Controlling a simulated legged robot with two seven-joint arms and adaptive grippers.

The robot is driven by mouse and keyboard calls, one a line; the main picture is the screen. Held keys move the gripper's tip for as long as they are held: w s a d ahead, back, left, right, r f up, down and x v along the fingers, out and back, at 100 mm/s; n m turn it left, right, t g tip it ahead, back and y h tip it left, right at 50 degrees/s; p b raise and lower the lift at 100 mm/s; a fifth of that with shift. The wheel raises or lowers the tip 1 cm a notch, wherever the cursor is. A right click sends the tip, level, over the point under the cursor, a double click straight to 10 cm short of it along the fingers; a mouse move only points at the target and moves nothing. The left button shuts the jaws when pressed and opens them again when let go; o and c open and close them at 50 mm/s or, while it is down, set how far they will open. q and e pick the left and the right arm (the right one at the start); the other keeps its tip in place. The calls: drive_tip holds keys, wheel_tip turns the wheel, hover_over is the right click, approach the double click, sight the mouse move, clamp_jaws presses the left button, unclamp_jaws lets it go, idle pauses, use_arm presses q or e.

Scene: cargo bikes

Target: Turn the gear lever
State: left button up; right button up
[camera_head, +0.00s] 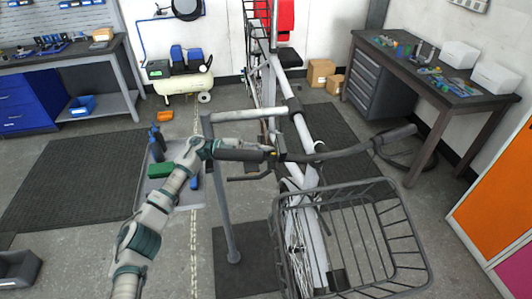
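The handlebar (335,154) of the cargo bike crosses the middle of the view. A small part with a yellow-orange mark (271,153) sits at the inner end of the dark section on the handlebar's left side; it may be the gear lever, but it is too small to tell. A brake lever (248,177) hangs below it. My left arm comes in from the lower left, and its wrist meets this dark section. My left gripper (262,156) is dark and blends with the handlebar there, so its fingers cannot be made out. My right gripper is out of view.
A wire basket (350,240) is at the front of the bike. A grey stand (225,200) rises left of the bike. A workbench with tools (400,52) stands at the right back, another (60,58) at the left. An orange cabinet (500,195) is at the right edge.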

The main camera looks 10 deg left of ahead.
use_arm(q)
drive_tip(key=o, duration=0.4)
drive_tip(key=shift+a, duration=0.2)
drive_tip(key=shift+o, duration=0.3)
drive_tip(key=shift+a, duration=0.15)
drive_tip(key=shift+a, duration=0.1)
drive_tip(key=w+a+f, duration=0.1)
drive_tip(key=a, duration=1.1)
drive_tip(key=shift+w+d+f, duration=0.1)
